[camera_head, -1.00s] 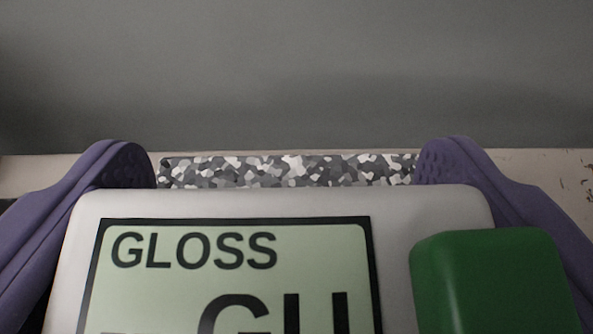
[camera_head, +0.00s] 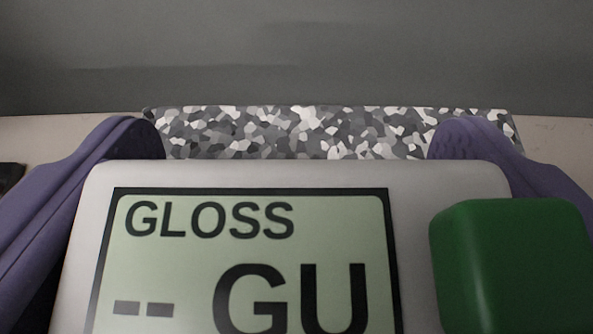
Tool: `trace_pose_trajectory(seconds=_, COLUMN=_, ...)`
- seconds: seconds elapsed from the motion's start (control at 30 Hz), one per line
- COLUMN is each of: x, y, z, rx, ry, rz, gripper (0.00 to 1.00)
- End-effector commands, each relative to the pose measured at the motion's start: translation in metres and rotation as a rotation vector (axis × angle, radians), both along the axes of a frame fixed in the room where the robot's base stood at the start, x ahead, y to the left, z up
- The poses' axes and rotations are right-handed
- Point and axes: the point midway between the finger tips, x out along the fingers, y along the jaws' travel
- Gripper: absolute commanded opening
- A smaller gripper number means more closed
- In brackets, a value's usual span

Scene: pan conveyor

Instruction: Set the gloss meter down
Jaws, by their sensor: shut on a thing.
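The gloss meter (camera_head: 420,225) is a pale grey box that fills the lower middle of the view. Its greenish screen (camera_head: 180,265) reads "GLOSS", dashes and "GU". A green block-like button (camera_head: 515,260) is on its right side. My gripper (camera_head: 297,140) is shut on the gloss meter, with one purple finger at each side. The meter's lower part is cut off by the picture edge, and its underside is hidden, so I cannot tell whether it touches anything below.
A grey-and-white speckled slab or mat (camera_head: 300,130) lies beyond the meter on a pale beige surface (camera_head: 50,133). A plain grey wall or backdrop (camera_head: 300,50) is behind. A small dark object (camera_head: 10,175) shows at the left edge.

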Motion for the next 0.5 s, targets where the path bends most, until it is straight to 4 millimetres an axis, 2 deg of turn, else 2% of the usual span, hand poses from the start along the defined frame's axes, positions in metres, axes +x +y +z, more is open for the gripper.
trace_pose_trajectory(seconds=0.07, x=-0.0034, y=0.0002, z=-0.0081, rx=0.004, ry=0.019, rz=-0.002, gripper=0.48)
trace_pose_trajectory(seconds=0.1, x=-0.0039, y=0.0001, z=-0.0093, rx=0.004, ry=0.022, rz=-0.002, gripper=0.99)
trace_pose_trajectory(seconds=0.5, x=-0.0051, y=-0.0012, z=-0.0129, rx=0.005, ry=0.030, rz=-0.006, gripper=1.00)
